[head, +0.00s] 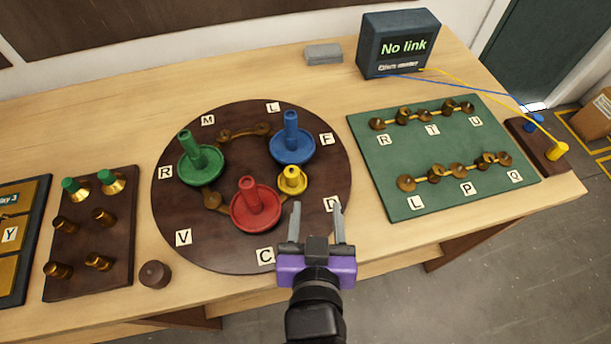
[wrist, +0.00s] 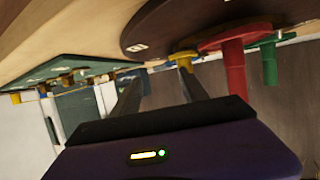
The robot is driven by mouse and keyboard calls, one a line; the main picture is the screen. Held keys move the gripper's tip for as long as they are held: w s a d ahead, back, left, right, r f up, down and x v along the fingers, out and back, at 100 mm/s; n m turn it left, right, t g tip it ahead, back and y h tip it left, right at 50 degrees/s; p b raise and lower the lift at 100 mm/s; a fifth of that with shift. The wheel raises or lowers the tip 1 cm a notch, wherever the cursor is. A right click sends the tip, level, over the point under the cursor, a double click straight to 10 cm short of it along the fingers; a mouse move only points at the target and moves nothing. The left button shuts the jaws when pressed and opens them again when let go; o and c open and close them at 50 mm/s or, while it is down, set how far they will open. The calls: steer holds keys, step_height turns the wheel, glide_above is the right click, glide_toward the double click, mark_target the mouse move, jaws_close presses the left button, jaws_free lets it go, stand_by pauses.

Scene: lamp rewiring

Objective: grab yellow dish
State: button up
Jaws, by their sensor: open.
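The yellow dish (head: 292,182) is a small round piece with a short upright knob. It stands on the right part of the round dark wooden board (head: 235,125), between the blue dish (head: 292,148) and the red dish (head: 255,208). My gripper (head: 317,225), purple with two grey fingers, is open and empty, in front of the yellow dish and slightly right of it in the head view, apart from it. In the wrist view, which appears upside down, the yellow dish (wrist: 184,57) shows just beyond the right finger.
A green dish (head: 200,163) stands on the board's left. A green panel (head: 437,150) with brass knobs lies to the right. A dark block (head: 90,235) with pegs and a small dark cylinder (head: 155,274) are at left. A "No link" box (head: 399,45) stands at the back.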

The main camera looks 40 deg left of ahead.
mark_target(292, 176)
steer(key=a, duration=0.1)
steer(key=a+r, duration=0.1)
steer(key=a, duration=0.1)
steer(key=a+r, duration=0.1)
steer(key=shift+s+a+r, duration=0.15)
steer(key=shift+s+a, duration=0.15)
steer(key=shift+a, duration=0.05)
steer(key=shift+w+a, duration=0.2)
steer(key=shift+a, duration=0.05)
steer(key=shift+s+f+p+x, duration=0.15)
steer(key=shift+p+x, duration=0.15)
steer(key=shift+x, duration=1.45)
steer(key=shift+s+f+p+x, duration=0.15)
steer(key=shift+p+x, duration=0.1)
steer(key=shift+x, duration=1.55)
steer(key=shift+a+r, duration=0.1)
jaws_close()
